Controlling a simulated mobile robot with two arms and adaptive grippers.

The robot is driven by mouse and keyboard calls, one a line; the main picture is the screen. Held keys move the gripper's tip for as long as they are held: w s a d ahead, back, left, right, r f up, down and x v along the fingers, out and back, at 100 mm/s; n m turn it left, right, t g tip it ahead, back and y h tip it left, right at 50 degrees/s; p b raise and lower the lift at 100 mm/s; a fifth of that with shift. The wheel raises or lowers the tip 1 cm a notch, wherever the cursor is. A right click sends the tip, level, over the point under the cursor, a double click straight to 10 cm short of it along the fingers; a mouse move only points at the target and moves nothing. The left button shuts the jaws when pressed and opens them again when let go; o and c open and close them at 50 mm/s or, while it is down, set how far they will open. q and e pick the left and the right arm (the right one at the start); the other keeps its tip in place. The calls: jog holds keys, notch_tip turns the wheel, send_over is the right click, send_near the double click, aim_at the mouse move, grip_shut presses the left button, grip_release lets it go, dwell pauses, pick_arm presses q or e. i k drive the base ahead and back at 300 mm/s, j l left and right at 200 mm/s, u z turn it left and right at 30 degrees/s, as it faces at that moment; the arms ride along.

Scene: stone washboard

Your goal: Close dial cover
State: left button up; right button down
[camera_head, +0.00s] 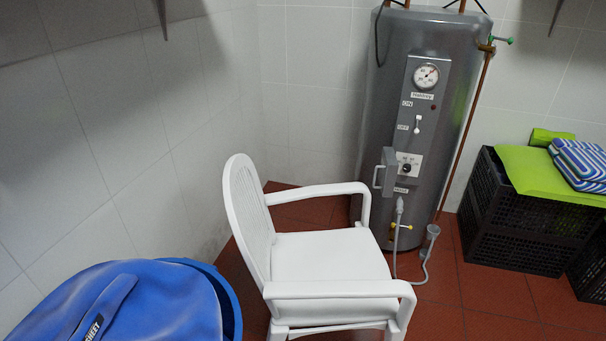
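A grey cylindrical water heater (388,70) stands upright against the back wall. On its front is a panel with a round gauge (425,76), a switch (417,124) and, lower down, a dial (406,168) on a white plate. The dial cover (386,170) is a small grey flap with a handle on its left. It stands open, swung out to the left of the dial, and the dial is uncovered. Neither of my grippers shows in the head view.
A white plastic armchair (318,256) stands in front of the heater, its right armrest side nearest me. A blue bag (150,300) in a blue tub fills the bottom left. Black crates (522,235) with green and striped cloths stand right. Red floor (480,300) is free between chair and crates.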

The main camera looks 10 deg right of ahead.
aim_at(389, 165)
jog(key=l+u, duration=0.4)
jog(key=l, duration=0.2)
jog(key=l+u, duration=0.4)
jog(key=l, duration=0.25)
jog(key=l+u, duration=0.35)
jog(key=l, duration=0.3)
jog(key=k, duration=0.05)
